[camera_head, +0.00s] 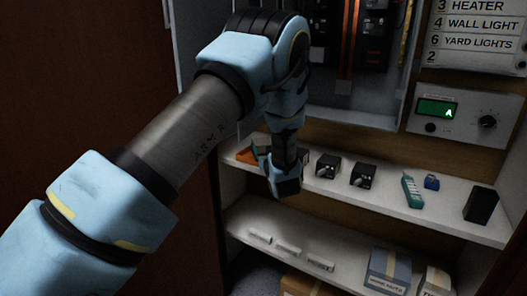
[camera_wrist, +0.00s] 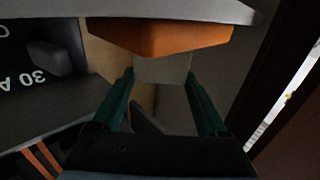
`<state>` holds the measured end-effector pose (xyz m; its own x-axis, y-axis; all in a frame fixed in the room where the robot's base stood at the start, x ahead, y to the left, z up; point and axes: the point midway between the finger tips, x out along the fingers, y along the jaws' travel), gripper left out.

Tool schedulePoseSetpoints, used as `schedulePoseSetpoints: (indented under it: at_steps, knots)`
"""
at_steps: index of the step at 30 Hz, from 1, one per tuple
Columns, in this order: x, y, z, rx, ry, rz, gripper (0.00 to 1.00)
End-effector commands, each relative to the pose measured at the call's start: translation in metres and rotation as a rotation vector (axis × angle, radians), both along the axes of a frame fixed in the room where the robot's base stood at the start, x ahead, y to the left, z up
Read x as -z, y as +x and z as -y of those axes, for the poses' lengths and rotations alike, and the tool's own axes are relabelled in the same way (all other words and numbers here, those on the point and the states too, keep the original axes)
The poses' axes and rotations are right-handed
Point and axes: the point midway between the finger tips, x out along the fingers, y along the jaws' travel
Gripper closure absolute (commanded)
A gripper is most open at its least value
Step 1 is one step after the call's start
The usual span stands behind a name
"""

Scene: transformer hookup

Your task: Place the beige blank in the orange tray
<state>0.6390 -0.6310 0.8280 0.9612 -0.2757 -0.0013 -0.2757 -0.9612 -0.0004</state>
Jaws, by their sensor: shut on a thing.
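The orange tray (camera_head: 246,156) sits at the left end of the upper shelf, partly hidden by my arm. In the wrist view the orange tray (camera_wrist: 160,38) lies just beyond my fingertips. My gripper (camera_wrist: 160,78) is shut on the beige blank (camera_wrist: 162,68), a pale, dim block between the two green fingers. The blank's far edge overlaps the tray's side in this view, and I cannot tell whether they touch. In the head view my gripper (camera_head: 262,158) is at the shelf's front edge beside the tray; the blank is not distinguishable there.
Black breakers (camera_head: 328,166) stand right of my gripper on the shelf; one marked 30 A (camera_wrist: 45,58) is close in the wrist view. A green tester (camera_head: 411,191), blue item (camera_head: 432,182) and black block (camera_head: 481,205) lie farther right. The lower shelf (camera_head: 345,277) holds boxes.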

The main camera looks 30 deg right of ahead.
Motion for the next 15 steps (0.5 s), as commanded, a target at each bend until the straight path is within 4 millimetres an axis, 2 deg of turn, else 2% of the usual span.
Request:
schedulePoseSetpoints:
  at_steps: [2, 15]
  knots:
    - [0.011, 0.0, 0.0, 0.0, 0.002, 0.001, 0.95]
    - [0.02, 0.004, -0.002, -0.001, -0.001, 0.001, 0.95]
